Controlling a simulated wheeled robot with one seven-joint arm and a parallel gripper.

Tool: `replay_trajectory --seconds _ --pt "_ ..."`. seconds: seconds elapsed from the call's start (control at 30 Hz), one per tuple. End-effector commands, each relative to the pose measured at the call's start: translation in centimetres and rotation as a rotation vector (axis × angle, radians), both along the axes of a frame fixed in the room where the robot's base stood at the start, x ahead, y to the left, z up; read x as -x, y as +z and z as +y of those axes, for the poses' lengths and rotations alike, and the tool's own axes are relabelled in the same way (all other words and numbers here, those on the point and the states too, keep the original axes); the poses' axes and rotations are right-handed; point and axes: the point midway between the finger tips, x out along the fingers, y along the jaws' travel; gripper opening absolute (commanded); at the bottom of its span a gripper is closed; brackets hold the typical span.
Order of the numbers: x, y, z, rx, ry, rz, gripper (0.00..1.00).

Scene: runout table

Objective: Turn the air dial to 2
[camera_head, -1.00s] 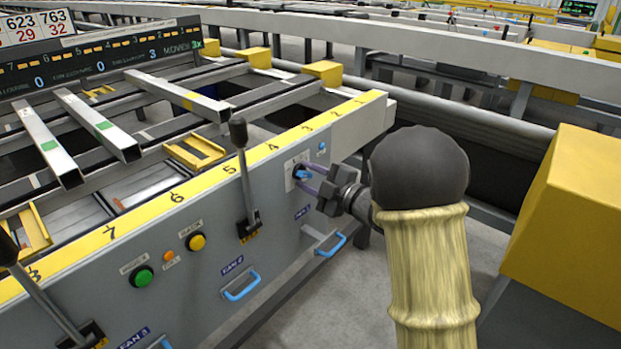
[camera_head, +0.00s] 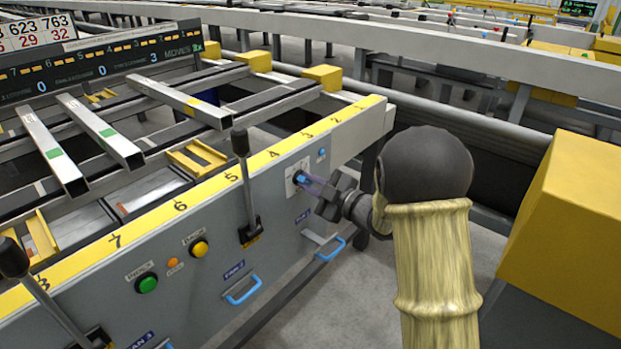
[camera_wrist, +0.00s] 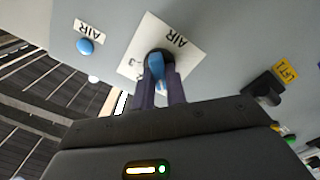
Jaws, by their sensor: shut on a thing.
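The air dial (camera_head: 301,178) is a small blue knob on a white plate on the grey front panel, near the panel's right end. In the wrist view the blue dial (camera_wrist: 155,74) sits on a white plate (camera_wrist: 133,68) lettered AIR. My gripper (camera_head: 308,183) reaches it from the right. In the wrist view its two dark purple fingers (camera_wrist: 160,88) are shut on the blue knob, one on each side. The fingers hide part of the dial and most of the plate's markings, so I cannot read the setting.
A blue button (camera_wrist: 85,46) marked AIR sits beside the plate. A black lever (camera_head: 246,190) stands left of the dial. A blue handle (camera_head: 330,249) sticks out below. Green (camera_head: 147,284) and yellow (camera_head: 198,248) buttons are further left. A yellow block (camera_head: 570,220) stands at the right.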

Motion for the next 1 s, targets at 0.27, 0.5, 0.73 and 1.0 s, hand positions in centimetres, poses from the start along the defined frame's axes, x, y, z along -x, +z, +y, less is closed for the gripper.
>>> replay_trajectory --seconds 0.27,0.5,0.73,1.0 --pt "-0.04 0.43 -0.16 -0.155 -0.001 0.205 0.0" --pt "-0.1 0.45 -0.22 -0.294 -0.002 0.385 0.0" --pt "-0.15 0.47 -0.28 -0.43 -0.002 0.558 0.0" --pt "-0.24 0.43 -0.34 -0.577 -0.001 0.746 0.0"
